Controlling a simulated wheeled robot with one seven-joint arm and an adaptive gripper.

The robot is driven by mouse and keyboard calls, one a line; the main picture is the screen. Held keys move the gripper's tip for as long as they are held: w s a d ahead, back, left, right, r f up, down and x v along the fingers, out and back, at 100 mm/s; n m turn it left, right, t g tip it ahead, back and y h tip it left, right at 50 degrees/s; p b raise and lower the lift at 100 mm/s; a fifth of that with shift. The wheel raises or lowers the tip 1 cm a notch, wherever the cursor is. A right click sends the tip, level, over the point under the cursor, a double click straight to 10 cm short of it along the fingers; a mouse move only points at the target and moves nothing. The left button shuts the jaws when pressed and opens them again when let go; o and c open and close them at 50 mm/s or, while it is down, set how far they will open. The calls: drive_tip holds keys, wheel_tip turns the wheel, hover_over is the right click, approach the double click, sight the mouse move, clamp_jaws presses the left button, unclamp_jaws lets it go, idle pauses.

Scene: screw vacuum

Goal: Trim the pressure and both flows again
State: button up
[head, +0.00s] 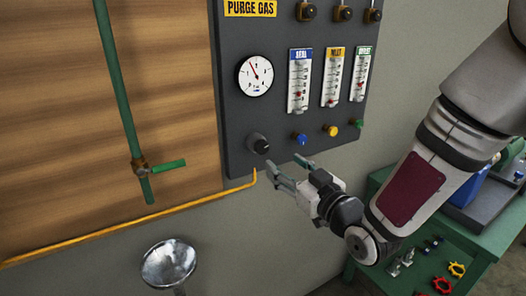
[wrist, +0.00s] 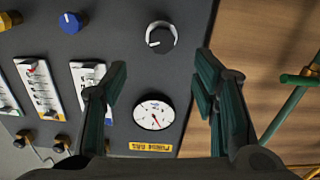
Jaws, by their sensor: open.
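The dark purge gas panel (head: 232,130) hangs on the wall. It carries a round white pressure gauge (head: 255,76) with a red needle pointing up and slightly left. Three flow tubes are labelled blue (head: 299,80), yellow (head: 333,77) and green (head: 360,74), each with a red float. Below are a black knob (head: 258,143), a blue knob (head: 299,138), a yellow knob (head: 330,131) and a green knob (head: 357,124). My gripper (head: 284,168) is open and empty, just below right of the black knob. In the wrist view, the black knob (wrist: 161,37) shows beyond the fingertips, apart from them.
A green pipe with a lever valve (head: 160,166) stands left of the panel. A yellow pipe (head: 130,222) runs along the wall below. A metal funnel (head: 168,263) is at the bottom. A green bench (head: 478,250) with coloured handwheels is at lower right.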

sight(263, 147)
drive_tip(key=b+x, duration=0.2)
drive_tip(key=x, duration=1)
drive_tip(key=shift+a+b, duration=0.15)
drive_tip(key=shift+b, duration=0.15)
drive_tip(key=c, duration=1.2)
